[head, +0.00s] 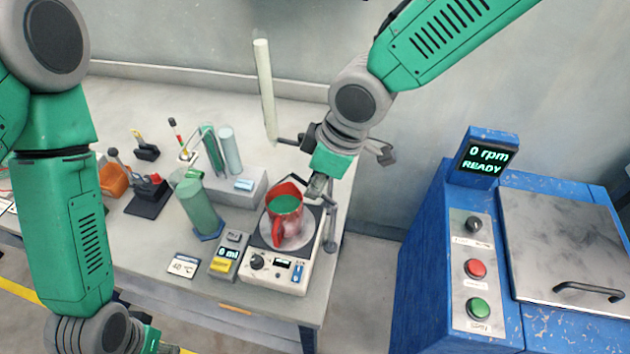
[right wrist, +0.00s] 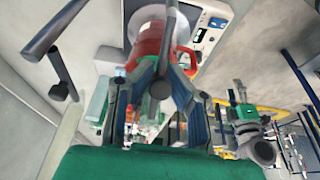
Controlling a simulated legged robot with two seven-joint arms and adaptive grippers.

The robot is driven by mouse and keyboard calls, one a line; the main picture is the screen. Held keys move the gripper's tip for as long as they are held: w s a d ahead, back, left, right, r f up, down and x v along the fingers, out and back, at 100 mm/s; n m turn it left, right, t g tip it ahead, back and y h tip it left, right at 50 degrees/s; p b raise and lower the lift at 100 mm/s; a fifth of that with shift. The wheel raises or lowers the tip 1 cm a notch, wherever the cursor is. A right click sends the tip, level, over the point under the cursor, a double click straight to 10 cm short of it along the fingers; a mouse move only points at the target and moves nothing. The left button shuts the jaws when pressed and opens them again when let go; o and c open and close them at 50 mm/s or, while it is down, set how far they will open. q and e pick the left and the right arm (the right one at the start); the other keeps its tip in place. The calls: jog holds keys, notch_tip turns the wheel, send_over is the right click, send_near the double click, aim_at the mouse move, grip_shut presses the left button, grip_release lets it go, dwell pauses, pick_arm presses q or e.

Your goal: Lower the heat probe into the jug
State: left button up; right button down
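The red jug (head: 276,233) stands upright on the heater plate with green liquid (head: 285,205) in it. It also shows in the right wrist view (right wrist: 150,42), beyond my fingers. My right gripper (head: 318,186) points down just right of the jug's rim. In the right wrist view its fingers angle around a dark rounded piece (right wrist: 160,89); I cannot tell whether they grip it. The heat probe cannot be told for certain; a long pale rod (head: 265,92) stands left of my right wrist. My left gripper (head: 150,342) is mostly cut off at the bottom edge.
The heater (head: 272,277) sits near the bench's right end, with a grey upright (head: 332,228) beside it. A green cylinder (head: 197,205), a display box (head: 226,255) and a tube rack (head: 245,186) stand left. A blue machine (head: 425,270) is right, across a floor gap.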

jog(key=c, duration=1.5)
grip_release()
jog(key=shift+w+a+r, duration=0.1)
jog(key=shift+w+r, duration=0.2)
jog(key=shift+o, duration=0.2)
jog(key=shift+f, duration=0.15)
jog(key=shift+s, duration=0.1)
jog(key=w+v, duration=0.1)
jog(key=v, duration=1)
jog(key=shift+s+r, duration=0.4)
jog(key=shift+s, duration=0.1)
